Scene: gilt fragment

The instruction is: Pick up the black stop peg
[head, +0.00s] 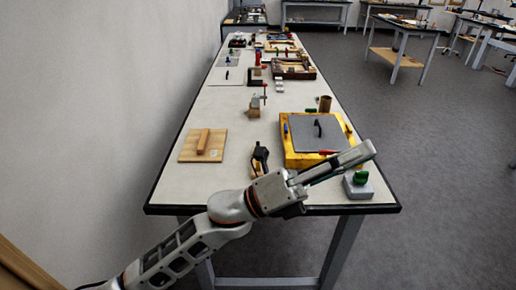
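I cannot pick out the black stop peg with certainty. A dark upright piece (318,128) stands on the grey plate (301,138) of the yellow-framed fixture, and a black clamp-like piece (260,158) lies to the left of that fixture. My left gripper (371,152) reaches in from the lower left, above the table's front right part. Its fingers point right and slightly up, in front of the fixture. They lie close together from this angle, so their opening is unclear. Nothing is visible between them. My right gripper is out of view.
The long white table (228,108) has a black edge. A wooden board with a handle (203,142) lies on the left. A grey block with a green knob (358,184) sits at the front right corner, near my fingers. Several tools and trays fill the far end.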

